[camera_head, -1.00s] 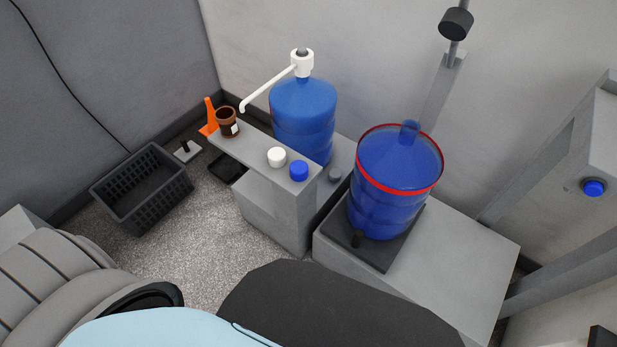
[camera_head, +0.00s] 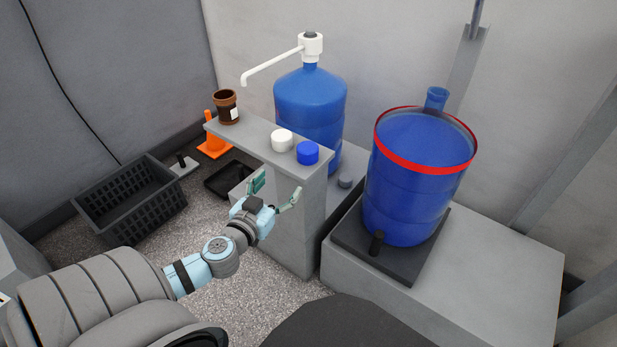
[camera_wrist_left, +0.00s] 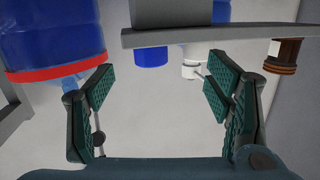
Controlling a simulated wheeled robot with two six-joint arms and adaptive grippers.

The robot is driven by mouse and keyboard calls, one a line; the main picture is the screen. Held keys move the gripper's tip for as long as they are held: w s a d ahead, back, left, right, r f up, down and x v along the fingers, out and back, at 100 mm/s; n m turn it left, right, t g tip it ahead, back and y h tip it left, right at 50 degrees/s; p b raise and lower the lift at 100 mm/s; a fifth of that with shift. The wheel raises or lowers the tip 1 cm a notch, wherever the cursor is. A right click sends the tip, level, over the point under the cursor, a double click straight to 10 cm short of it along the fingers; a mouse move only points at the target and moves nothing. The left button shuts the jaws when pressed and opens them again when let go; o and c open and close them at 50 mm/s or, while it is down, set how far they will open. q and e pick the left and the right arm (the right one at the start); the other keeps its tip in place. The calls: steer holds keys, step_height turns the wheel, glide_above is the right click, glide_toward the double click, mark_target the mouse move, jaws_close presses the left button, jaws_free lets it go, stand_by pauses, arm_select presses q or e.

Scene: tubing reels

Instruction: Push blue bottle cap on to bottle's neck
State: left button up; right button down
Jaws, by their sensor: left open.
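A blue bottle cap (camera_head: 307,153) sits on the right end of a narrow grey shelf (camera_head: 256,135). It also shows in the left wrist view (camera_wrist_left: 152,56), where the scene appears upside down. A large blue bottle (camera_head: 412,205) with a red ring stands on a black plate at the right. Its narrow neck (camera_head: 436,98) points up and has no cap on it. My left gripper (camera_head: 277,188) is open and empty, in front of the shelf and a little left of and below the cap in the head view. It is apart from the cap. My right gripper is not in view.
A white cap (camera_head: 282,140) sits left of the blue one, and a brown jar (camera_head: 227,107) stands at the shelf's far end. Another blue bottle with a white pump (camera_head: 311,46) stands behind. A black crate (camera_head: 130,200) and orange cone (camera_head: 211,138) are at left.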

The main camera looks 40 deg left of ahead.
mark_target(303, 154)
arm_select(q)
steer(key=shift+t+h, duration=0.3)
steer(key=shift+t, duration=0.2)
steer(key=r+x, duration=0.1)
steer(key=x, duration=0.8)
steer(key=d+r+x, duration=0.1)
steer(key=x, duration=0.4)
steer(key=shift+w+r, duration=0.35)
steer(key=c, duration=1)
